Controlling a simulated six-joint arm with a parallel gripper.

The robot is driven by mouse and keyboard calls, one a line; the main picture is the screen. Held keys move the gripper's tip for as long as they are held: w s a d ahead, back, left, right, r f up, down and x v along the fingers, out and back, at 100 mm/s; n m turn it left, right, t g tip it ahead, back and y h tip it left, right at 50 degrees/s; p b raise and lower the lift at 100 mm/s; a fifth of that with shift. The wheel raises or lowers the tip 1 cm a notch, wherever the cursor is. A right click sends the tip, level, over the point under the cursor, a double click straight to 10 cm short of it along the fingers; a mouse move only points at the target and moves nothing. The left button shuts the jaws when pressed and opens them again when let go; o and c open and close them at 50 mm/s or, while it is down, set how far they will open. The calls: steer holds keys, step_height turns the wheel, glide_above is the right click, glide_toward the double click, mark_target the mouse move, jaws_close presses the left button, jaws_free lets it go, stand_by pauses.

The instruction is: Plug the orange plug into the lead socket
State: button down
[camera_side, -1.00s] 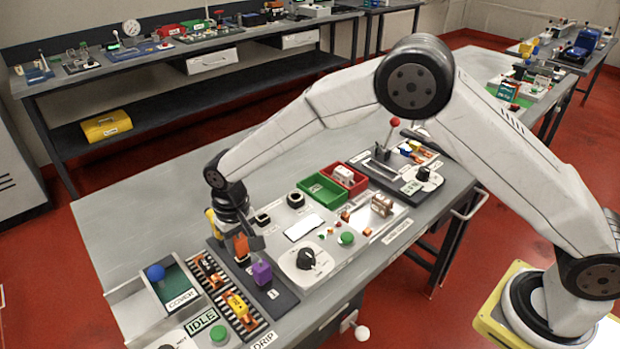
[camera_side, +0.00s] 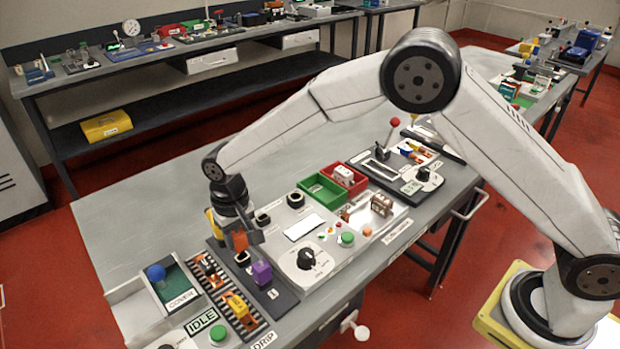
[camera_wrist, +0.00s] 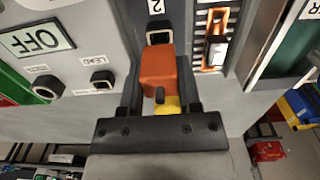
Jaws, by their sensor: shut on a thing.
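The orange plug (camera_side: 238,241) is held between the fingers of my gripper (camera_side: 241,232). In the wrist view the orange plug (camera_wrist: 158,70) fills the gap between the fingers (camera_wrist: 160,95). It is over or just beside the dark socket with a pale rim marked 2 (camera_wrist: 158,36), which shows below it in the side view (camera_side: 242,258). The lead socket (camera_wrist: 102,82), a dark opening under the LEAD label, looks empty, to the left of my gripper in the wrist view. It also shows in the side view (camera_side: 262,218).
A second socket (camera_wrist: 47,88) sits beside the lead socket. A purple plug (camera_side: 262,273) stands near the front of the dark strip. A striped tray (camera_side: 225,292) with orange and yellow parts is at left. Green (camera_side: 322,190) and red bins stand behind right.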

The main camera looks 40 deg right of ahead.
steer(key=shift+r, duration=0.2)
stand_by(0.4)
steer(key=shift+r, duration=2.35)
steer(key=w+d+r, duration=0.2)
steer(key=w+d, duration=0.3)
steer(key=d, duration=0.4)
steer(key=shift+w+d, duration=0.25)
steer(key=shift+f, duration=0.1)
steer(key=shift+f, duration=2.65)
steer(key=shift+f, duration=1.5)
steer(key=shift+c, duration=1.1)
jaws_free()
